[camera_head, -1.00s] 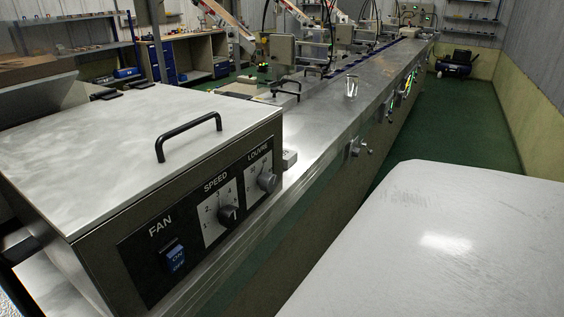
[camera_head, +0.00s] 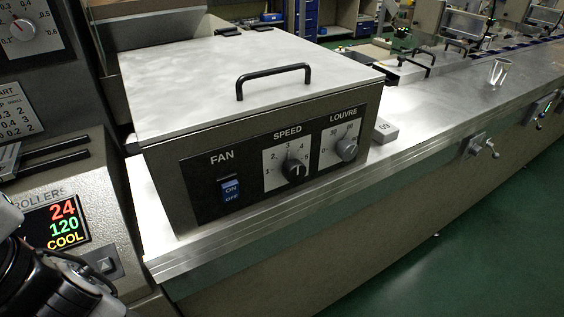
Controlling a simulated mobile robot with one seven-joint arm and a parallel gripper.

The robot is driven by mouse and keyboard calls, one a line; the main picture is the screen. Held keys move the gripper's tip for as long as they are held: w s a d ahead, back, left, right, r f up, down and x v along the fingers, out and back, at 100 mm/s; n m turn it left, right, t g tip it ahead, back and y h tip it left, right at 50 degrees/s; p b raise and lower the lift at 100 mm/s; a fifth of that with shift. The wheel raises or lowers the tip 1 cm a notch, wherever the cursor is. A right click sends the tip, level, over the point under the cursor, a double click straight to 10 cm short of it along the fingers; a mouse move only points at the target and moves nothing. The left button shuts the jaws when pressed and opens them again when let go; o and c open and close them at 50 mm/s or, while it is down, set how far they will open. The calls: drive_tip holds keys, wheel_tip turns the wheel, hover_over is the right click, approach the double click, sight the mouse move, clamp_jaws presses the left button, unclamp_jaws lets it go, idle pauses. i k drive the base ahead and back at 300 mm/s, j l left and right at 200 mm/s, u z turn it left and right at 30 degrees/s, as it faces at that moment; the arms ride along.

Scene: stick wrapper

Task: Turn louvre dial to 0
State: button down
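The louvre dial (camera_head: 347,149) is a grey round knob on a white scale plate, under the word LOUVRE. It sits at the right end of the black panel on the front of a metal box (camera_head: 176,176). Its pointer is too small to read; the marks above it look like 30 and 60. A dark part of my own arm (camera_head: 60,285) shows at the lower left, apart from the dial. My gripper's fingers are not visible.
The speed dial (camera_head: 294,170) and blue fan switch (camera_head: 230,190) share the panel. A black handle (camera_head: 273,79) tops the lid. A small grey block (camera_head: 385,131) lies right of the box. A roller display (camera_head: 62,224) stands at left. Green floor (camera_head: 470,240) in front is clear.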

sight(347, 149)
drive_tip(key=k+l+z, duration=0.1)
drive_tip(key=z, duration=0.3)
drive_tip(key=k+l+z, duration=0.1)
drive_tip(key=z, duration=0.35)
drive_tip(key=l+z, duration=0.15)
drive_tip(key=z, duration=0.25)
